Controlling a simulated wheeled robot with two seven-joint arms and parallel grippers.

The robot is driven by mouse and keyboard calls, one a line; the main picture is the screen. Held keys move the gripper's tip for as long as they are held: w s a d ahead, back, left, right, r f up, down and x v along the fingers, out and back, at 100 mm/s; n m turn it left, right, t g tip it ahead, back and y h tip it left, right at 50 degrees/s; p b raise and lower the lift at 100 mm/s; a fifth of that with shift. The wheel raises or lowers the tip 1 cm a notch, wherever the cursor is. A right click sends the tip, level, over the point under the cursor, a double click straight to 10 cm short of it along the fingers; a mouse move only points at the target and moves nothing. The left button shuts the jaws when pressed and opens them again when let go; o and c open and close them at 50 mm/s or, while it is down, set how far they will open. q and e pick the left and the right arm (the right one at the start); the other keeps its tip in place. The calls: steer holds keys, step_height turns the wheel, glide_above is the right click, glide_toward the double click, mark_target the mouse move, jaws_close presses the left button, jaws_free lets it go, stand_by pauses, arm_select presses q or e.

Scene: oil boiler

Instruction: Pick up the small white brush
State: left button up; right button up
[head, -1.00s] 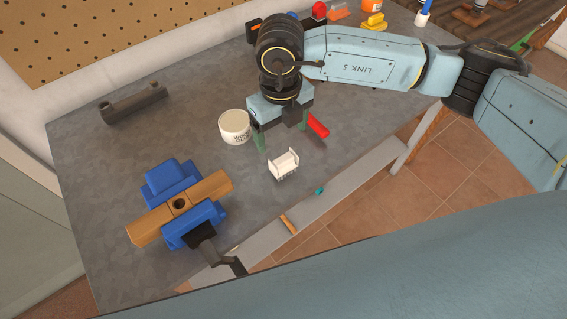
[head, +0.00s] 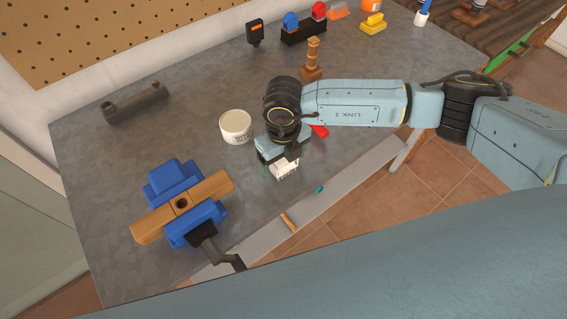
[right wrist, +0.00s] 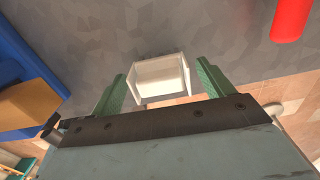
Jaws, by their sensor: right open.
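The small white brush (head: 284,168) lies on the grey worktable near its front edge; it looks like a pale block with a raised rim. In the right wrist view the brush (right wrist: 160,80) sits between the fingertips, with a narrow gap on each side. My right gripper (right wrist: 160,88) is open, with its green fingers on either side of the brush. In the head view the gripper (head: 283,164) is over the brush and partly hides it. My left gripper is not in view.
A white tub (head: 236,128) stands left of my right wrist. A red cylinder (head: 319,131) lies just behind the gripper. A blue vise (head: 174,180) clamping a wooden block is at the left. A teal bit (head: 319,190) is near the table's front edge.

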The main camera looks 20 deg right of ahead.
steer(key=c, duration=1.1)
steer(key=shift+r, duration=0.15)
step_height(320, 180, up, 10)
steer(key=shift+f+b, duration=0.1)
steer(key=shift+b, duration=0.35)
steer(key=shift+o, duration=1.4)
steer(key=shift+c, duration=0.7)
